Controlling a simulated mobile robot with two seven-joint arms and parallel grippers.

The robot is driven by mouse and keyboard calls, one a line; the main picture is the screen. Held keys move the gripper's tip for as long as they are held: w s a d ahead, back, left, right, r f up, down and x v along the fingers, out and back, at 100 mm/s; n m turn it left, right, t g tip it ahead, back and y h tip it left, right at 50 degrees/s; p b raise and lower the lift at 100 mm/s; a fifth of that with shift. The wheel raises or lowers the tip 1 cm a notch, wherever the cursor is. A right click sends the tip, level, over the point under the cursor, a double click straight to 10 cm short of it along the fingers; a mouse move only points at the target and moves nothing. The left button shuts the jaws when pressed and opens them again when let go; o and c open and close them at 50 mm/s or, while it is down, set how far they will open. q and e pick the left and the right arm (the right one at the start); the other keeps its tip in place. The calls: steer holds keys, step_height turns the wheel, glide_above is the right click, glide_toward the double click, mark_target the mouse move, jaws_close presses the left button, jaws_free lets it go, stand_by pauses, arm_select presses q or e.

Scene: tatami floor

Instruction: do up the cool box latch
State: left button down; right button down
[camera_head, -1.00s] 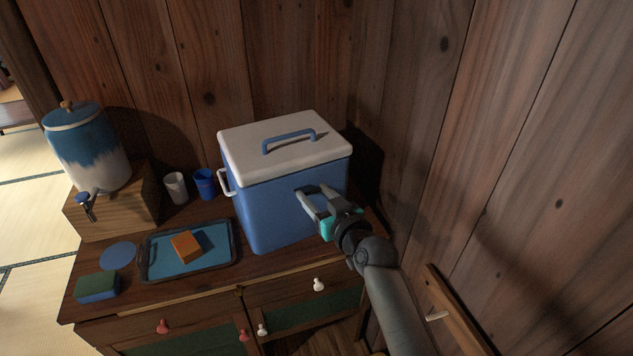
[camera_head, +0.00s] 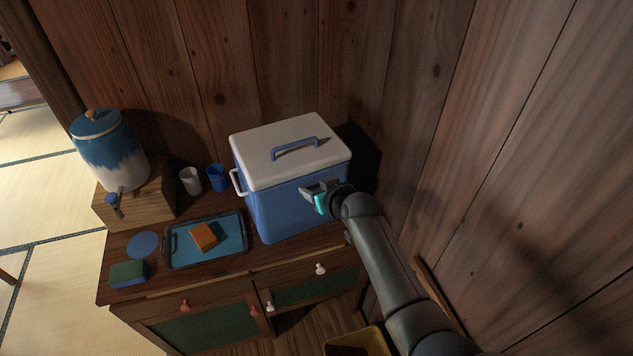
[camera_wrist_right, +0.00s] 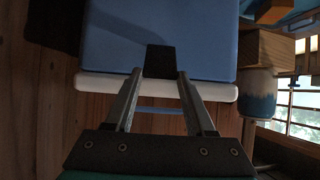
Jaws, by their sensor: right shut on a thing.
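The cool box (camera_head: 290,205) stands on the cabinet top, a blue body with a white lid (camera_head: 265,155) lying on it and a blue handle on top. My right gripper (camera_head: 310,188) is at the box's front, just below the lid's front edge, and hides the latch in the head view. In the right wrist view the dark latch (camera_wrist_right: 160,62) lies against the blue body and reaches the white lid rim (camera_wrist_right: 215,92). The fingertips of my right gripper (camera_wrist_right: 159,76) are on either side of it, shut on it. My left gripper is out of view.
Left of the box are a blue cup (camera_head: 217,178), a white cup (camera_head: 190,181), a tray (camera_head: 176,262) with an orange block, a sponge (camera_head: 128,273) and a drink dispenser (camera_head: 105,150). Wooden walls stand close behind and to the right.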

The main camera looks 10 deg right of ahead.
steer(key=shift+w+r+g+p, duration=0.15)
steer(key=shift+g+p, duration=0.15)
steer(key=shift+p, duration=0.2)
steer(key=shift+c, duration=1.2)
jaws_free()
steer(key=p+v, duration=0.2)
steer(key=v, duration=1.3)
steer(key=shift+a+r+p, duration=0.15)
steer(key=shift+r+p, duration=0.05)
steer(key=shift+p, duration=0.1)
